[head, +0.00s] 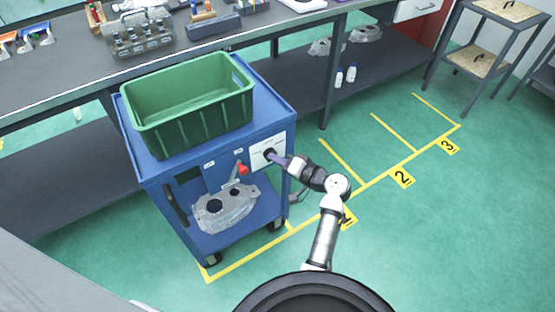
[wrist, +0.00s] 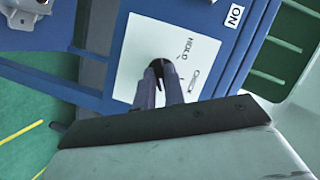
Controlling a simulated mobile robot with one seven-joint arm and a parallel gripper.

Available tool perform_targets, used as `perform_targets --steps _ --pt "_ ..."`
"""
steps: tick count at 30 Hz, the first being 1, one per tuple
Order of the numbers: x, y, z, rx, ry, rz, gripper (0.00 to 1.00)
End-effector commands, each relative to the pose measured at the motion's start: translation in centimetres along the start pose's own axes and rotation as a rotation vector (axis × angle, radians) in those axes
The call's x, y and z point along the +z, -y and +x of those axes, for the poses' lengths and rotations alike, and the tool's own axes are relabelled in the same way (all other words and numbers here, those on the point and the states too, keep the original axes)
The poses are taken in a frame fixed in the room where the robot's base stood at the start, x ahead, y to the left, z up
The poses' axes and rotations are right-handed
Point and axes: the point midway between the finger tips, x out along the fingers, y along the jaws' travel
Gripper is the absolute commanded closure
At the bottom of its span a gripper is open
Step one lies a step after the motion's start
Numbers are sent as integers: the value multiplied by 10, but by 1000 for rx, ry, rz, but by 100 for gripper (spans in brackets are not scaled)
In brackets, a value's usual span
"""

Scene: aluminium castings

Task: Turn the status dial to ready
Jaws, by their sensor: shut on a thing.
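The status dial (wrist: 157,66) is a small black knob on a white plate (wrist: 135,55) fixed to the blue cart. The plate also shows in the head view (head: 258,161), on the cart's end panel. My gripper (wrist: 160,76) is shut on the dial, its two fingers reaching in from below in the wrist view. In the head view my gripper (head: 273,156) meets the plate from the right.
The blue cart (head: 150,172) carries a green crate (head: 200,128) on top and a metal casting (head: 238,213) on its lower shelf. A red lever (head: 242,169) sits left of the plate. A long workbench (head: 75,82) stands behind. Yellow-marked floor is free at right.

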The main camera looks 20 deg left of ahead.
Motion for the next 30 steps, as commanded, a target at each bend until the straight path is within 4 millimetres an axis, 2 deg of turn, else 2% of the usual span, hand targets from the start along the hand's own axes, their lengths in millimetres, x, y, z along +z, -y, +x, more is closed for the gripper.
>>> perform_targets --steps 10,11,15,25,30 --pt "0 1 1 -4 0 3 100" --pt "0 1 1 -4 0 3 86" --pt "0 1 1 -3 0 3 68" --pt "0 0 -2 -2 0 3 67" --pt "0 -2 -23 0 -4 3 67"
